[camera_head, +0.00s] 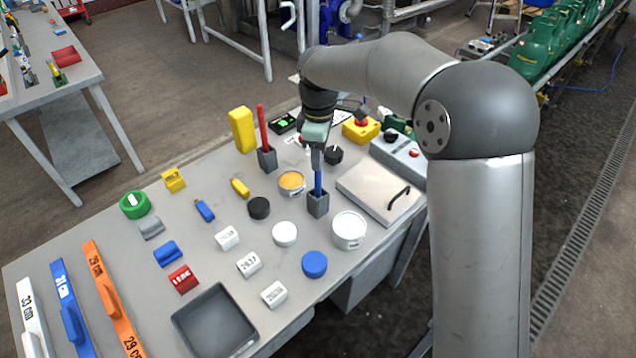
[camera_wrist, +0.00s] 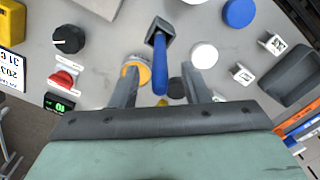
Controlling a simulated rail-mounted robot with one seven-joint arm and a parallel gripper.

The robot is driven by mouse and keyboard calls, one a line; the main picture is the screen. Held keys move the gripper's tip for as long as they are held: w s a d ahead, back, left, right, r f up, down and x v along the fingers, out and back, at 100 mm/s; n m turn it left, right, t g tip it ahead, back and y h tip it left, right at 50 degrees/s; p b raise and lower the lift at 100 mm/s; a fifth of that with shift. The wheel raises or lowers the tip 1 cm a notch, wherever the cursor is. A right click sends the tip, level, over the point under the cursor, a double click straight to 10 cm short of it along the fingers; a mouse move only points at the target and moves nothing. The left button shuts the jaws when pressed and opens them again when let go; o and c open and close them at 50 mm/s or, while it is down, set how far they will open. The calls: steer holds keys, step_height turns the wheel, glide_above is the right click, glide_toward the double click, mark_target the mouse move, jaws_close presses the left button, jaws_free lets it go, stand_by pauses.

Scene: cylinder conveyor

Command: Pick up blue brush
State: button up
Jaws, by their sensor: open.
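The blue brush (camera_head: 318,178) stands upright in a small dark grey square holder (camera_head: 318,205) on the table, near its right part. My gripper (camera_head: 317,160) is above the holder, pointing down, around the top of the brush handle in the head view. In the wrist view the blue handle (camera_wrist: 160,72) rises from the holder (camera_wrist: 160,32) and reaches between the two fingers of my gripper (camera_wrist: 158,75). The fingers are apart, with space on both sides of the handle. Whether either finger touches the handle is not clear.
A red brush (camera_head: 262,125) stands in another holder behind left. A white tub (camera_head: 349,230), an orange-topped tin (camera_head: 291,182) and a lidded panel with handle (camera_head: 375,195) are close by. A grey tray (camera_head: 214,320) and several small blocks and caps cover the table's left part.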

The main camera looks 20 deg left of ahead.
steer(key=shift+f, duration=0.55)
jaws_close()
